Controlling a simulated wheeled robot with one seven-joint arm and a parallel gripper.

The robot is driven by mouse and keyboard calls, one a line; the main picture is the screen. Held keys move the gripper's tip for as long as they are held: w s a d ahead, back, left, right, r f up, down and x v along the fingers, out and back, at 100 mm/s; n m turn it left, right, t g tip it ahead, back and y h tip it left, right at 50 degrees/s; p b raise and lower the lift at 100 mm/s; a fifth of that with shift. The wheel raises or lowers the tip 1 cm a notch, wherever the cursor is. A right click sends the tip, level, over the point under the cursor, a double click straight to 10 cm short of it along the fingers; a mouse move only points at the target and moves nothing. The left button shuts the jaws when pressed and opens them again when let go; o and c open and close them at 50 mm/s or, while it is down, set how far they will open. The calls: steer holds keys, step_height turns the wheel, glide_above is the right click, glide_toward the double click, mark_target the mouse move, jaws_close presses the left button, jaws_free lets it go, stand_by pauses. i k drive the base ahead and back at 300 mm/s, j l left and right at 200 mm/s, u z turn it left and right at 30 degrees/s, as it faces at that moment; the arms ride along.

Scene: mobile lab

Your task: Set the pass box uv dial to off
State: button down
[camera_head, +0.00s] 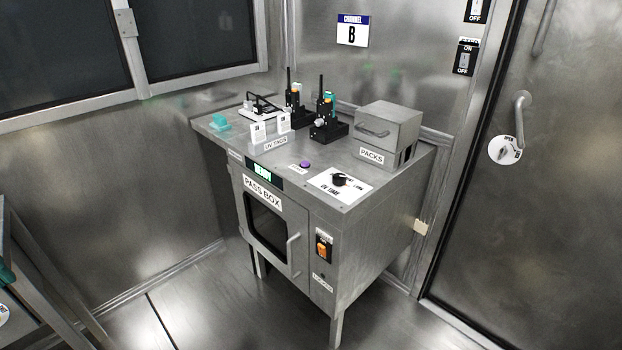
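The pass box (312,235) is a grey metal cabinet on legs, in the middle of the head view. The UV dial (340,179) is a small black knob on a white plate (331,187) marked "UV TIME" on the cabinet's top, near its front right edge. The plate's other markings and the dial's exact setting are too small to read. A green display (262,172) is lit on the front edge. The pass box door (268,226), with a dark window, appears shut. My gripper is not in view.
A purple button (306,164) sits left of the dial. A PACKS box (387,131), radios in black chargers (328,130) and UV tags (270,129) stand behind. An orange switch (322,249) is on the front. Floor before the cabinet is clear; a metal frame (45,275) stands left.

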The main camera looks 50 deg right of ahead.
mark_target(338, 179)
steer(key=l, duration=1.35)
